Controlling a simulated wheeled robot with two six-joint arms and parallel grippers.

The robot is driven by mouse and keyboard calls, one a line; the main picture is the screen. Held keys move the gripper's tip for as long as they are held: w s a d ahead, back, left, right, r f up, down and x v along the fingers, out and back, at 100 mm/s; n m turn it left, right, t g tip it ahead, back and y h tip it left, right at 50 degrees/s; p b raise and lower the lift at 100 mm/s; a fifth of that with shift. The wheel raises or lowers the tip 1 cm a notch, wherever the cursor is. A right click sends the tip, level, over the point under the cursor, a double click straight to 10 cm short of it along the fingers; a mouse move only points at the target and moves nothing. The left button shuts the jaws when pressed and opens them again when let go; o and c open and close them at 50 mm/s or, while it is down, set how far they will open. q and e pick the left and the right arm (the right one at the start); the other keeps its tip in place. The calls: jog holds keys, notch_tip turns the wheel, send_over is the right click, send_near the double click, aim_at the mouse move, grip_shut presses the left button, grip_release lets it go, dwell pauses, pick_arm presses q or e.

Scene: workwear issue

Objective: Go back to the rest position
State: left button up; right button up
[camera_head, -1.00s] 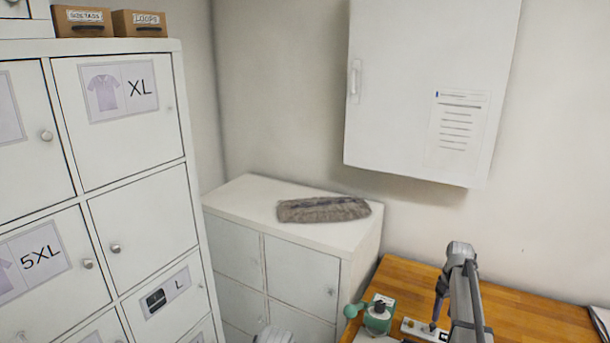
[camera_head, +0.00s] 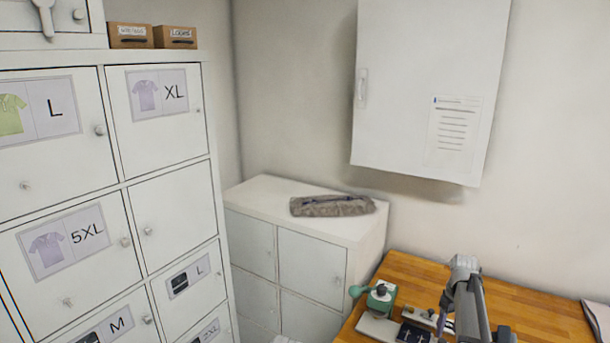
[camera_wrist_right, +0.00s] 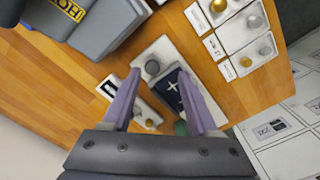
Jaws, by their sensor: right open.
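My right gripper shows in the right wrist view (camera_wrist_right: 160,80) with its two purple-grey fingers apart and nothing held between them. It is above the wooden desk (camera_head: 540,312), over a white plate (camera_wrist_right: 150,52) that bears a dark piece with a white cross mark (camera_wrist_right: 172,88). In the head view my right arm stands at the lower right and its fingertips are hard to make out. My left gripper is not in view.
A green device (camera_head: 380,297) stands on the desk's left end. White lockers (camera_head: 175,215) fill the left. A low white cabinet (camera_head: 312,267) bears a folded grey-brown cloth (camera_head: 332,206). A white wall cabinet (camera_head: 420,90) hangs above. Grey bins (camera_wrist_right: 108,25) stand near the gripper.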

jog(key=s+a+f+b, duration=0.15)
jog(key=s+a, duration=0.25)
jog(key=a, duration=1)
jog(key=s+a+f+n+h+b, duration=0.1)
jog(key=s+a+f+b, duration=0.1)
jog(key=s+a, duration=1.9)
jog(key=shift+s+a+f+b, duration=0.25)
jog(key=shift+a+f+b, duration=0.1)
jog(key=shift+a, duration=0.5)
